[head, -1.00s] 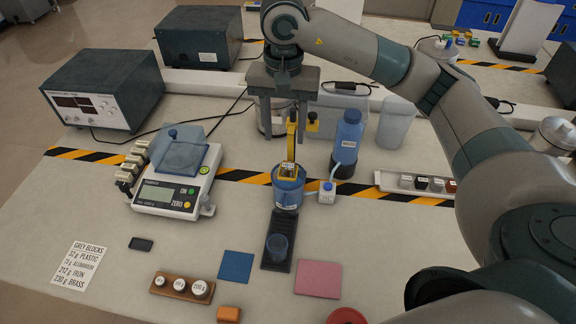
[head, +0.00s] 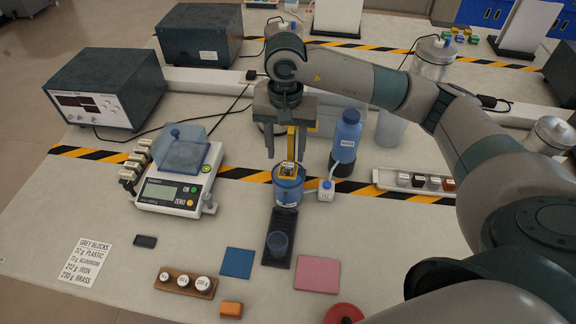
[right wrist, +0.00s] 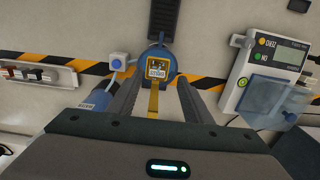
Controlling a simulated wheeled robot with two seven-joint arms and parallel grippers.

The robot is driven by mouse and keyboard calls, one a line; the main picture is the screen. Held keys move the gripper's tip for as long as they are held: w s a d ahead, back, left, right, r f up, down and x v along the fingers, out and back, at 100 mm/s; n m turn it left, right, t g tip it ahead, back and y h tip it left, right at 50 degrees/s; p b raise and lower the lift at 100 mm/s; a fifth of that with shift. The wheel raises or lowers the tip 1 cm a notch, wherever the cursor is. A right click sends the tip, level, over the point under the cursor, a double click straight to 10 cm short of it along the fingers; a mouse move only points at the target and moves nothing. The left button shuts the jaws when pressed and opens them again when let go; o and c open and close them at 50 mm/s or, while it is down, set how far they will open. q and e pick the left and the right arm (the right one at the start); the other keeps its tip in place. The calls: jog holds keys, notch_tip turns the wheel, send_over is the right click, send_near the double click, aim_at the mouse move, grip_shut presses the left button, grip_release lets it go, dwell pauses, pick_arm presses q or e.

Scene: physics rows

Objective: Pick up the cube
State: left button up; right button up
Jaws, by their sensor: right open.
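A yellow holder with a tall upright handle (head: 291,142) stands in the blue can (head: 288,196). In the right wrist view a small labelled block (right wrist: 157,69) shows inside the holder's yellow square frame; I cannot tell for sure that it is the cube. My right gripper (head: 290,150) points down, open and empty, above and slightly behind the can. In the right wrist view its two fingers (right wrist: 159,82) lie either side of the yellow handle, apart from the block. Several small cubes (head: 419,181) sit in a white tray at right. My left gripper is not in view.
A blue-capped bottle (head: 347,137) and a small white tubed box (head: 326,190) stand just right of the can. A balance (head: 172,196) with grey blocks (head: 133,165) beside it is at left.

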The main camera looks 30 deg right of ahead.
aim_at(288, 164)
jog(key=shift+s+d+f+p, duration=0.1)
jog(key=shift+d+f+p, duration=0.05)
jog(key=shift+f+p, duration=0.15)
notch_tip(288, 164, down, 3)
jog(key=shift+d+r+p, duration=0.1)
jog(key=shift+p, duration=0.65)
jog(key=shift+f, duration=0.45)
grip_shut()
